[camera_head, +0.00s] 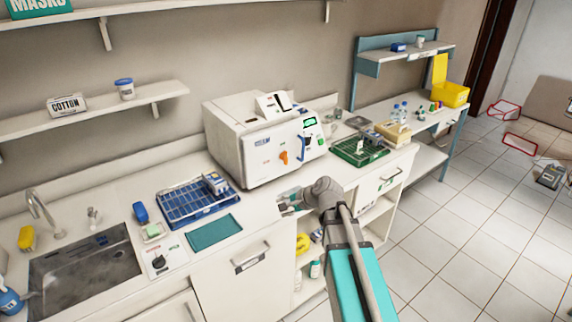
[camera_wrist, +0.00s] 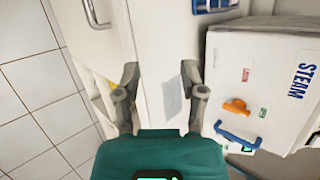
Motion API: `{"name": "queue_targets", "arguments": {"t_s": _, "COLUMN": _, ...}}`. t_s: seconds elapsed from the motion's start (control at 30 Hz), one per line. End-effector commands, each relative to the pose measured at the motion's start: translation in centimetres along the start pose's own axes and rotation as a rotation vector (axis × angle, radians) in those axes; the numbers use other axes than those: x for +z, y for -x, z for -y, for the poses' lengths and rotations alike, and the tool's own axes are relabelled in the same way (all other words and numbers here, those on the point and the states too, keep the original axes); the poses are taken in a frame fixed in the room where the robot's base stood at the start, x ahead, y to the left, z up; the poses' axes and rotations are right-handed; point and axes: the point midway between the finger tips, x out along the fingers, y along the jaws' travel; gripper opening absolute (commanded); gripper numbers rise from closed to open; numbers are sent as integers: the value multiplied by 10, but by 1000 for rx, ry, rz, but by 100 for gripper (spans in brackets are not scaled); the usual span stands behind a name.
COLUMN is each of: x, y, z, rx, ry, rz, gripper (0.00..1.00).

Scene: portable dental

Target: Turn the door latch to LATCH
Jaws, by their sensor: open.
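The door latch is an orange knob (camera_head: 284,157) on the front of the white steam autoclave (camera_head: 228,150). It also shows in the wrist view (camera_wrist: 237,106), right of my fingers, with a small red label (camera_wrist: 246,75) and a small green label (camera_wrist: 263,112) near it. Their wording is too small to read. A blue door handle (camera_head: 303,148) is beside the knob. My gripper (camera_head: 288,205) is open and empty, in front of the autoclave and apart from the knob. Both fingers show in the wrist view (camera_wrist: 160,75), spread over the counter's front edge.
A blue wire tray (camera_head: 185,212) and a teal mat (camera_head: 214,233) lie on the counter left of my gripper. A green rack (camera_head: 358,151) stands right of the autoclave. Open shelves with bottles (camera_head: 315,268) are below the counter.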

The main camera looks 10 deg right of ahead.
Motion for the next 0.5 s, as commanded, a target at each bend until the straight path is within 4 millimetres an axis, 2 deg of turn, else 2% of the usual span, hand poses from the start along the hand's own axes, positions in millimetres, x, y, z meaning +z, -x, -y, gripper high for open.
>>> {"name": "queue_targets", "arguments": {"t_s": 0.03, "x": -14, "y": -9, "z": 4, "rx": -64, "ry": -89, "rz": 6, "gripper": 53}}
{"name": "queue_targets", "arguments": {"t_s": 0.17, "x": -39, "y": -14, "z": 27, "rx": -235, "ry": -342, "rz": 43, "gripper": 53}}
{"name": "queue_targets", "arguments": {"t_s": 0.3, "x": -72, "y": -12, "z": 48, "rx": -413, "ry": -623, "rz": 108, "gripper": 53}}
{"name": "queue_targets", "arguments": {"t_s": 0.5, "x": -121, "y": 0, "z": 69, "rx": -636, "ry": -1001, "rz": 238, "gripper": 53}}
